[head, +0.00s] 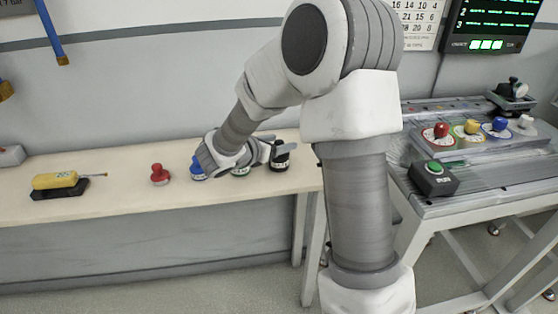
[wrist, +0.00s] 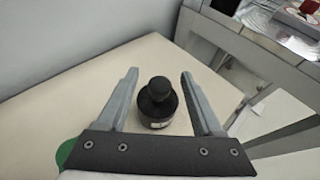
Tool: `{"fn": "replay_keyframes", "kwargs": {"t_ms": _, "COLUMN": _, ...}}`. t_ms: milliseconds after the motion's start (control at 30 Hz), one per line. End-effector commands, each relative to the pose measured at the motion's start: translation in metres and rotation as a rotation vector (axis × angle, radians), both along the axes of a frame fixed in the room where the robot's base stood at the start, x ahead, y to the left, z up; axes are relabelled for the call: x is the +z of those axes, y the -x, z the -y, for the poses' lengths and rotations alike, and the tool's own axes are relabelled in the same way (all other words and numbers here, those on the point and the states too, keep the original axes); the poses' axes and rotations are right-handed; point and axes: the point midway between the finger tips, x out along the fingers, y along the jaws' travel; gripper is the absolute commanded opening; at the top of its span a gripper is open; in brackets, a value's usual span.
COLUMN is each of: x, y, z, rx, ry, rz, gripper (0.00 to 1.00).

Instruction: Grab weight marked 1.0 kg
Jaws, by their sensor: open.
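A black knobbed weight (head: 279,160) stands upright near the right end of the long table. In the wrist view the black weight (wrist: 157,108) sits between the two fingers of my gripper (wrist: 158,75), with gaps on both sides. My gripper (head: 280,145) is open and empty, reaching over the table from the left of the weight. A pale label shows low on the black weight, too small to read. A red weight (head: 160,175) and a blue weight (head: 198,170) stand farther left. A green weight (wrist: 68,152) is mostly hidden by my gripper. I cannot read any mark.
The table (head: 110,200) ends just right of the black weight. A yellow tool (head: 55,181) lies at its left. A separate bench on the right holds a box with a green button (head: 434,176) and several coloured knobs. The wall stands close behind the table.

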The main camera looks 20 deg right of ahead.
Motion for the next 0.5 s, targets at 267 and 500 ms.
{"fn": "replay_keyframes", "kwargs": {"t_ms": 267, "x": -0.013, "y": -0.016, "z": 0.024, "rx": -0.002, "ry": -0.001, "rz": 0.001, "gripper": 0.68}}
{"fn": "replay_keyframes", "kwargs": {"t_ms": 500, "x": -0.012, "y": -0.016, "z": 0.024, "rx": 0.0, "ry": -0.001, "rz": 0.002, "gripper": 0.66}}
